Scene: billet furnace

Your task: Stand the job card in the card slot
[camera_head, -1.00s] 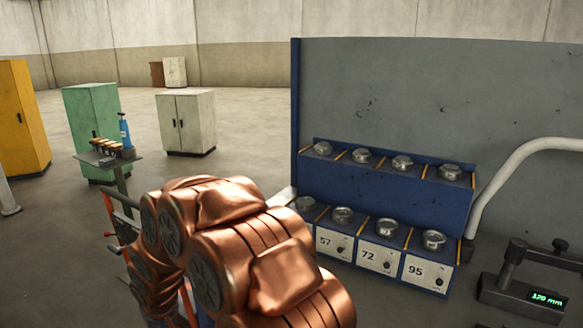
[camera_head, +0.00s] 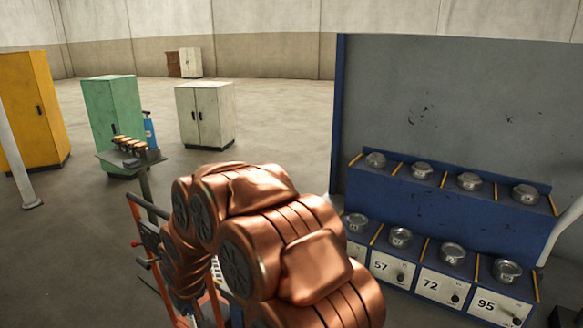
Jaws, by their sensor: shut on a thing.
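I cannot make out the job card or the card slot in this view. My copper-coloured arm fills the lower middle and covers what lies behind it. My gripper does not show; it is hidden or outside the picture. A small pale patch beside the arm, at the rack's left end, is too little to identify.
A blue rack (camera_head: 436,207) at right holds round metal pieces in two rows, with plates 57, 72 and 95. An orange-red frame (camera_head: 143,232) stands left of my arm. A small stand (camera_head: 146,182) holds a blue bottle (camera_head: 149,130). Green (camera_head: 112,120), white (camera_head: 205,115) and yellow (camera_head: 38,105) cabinets stand behind.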

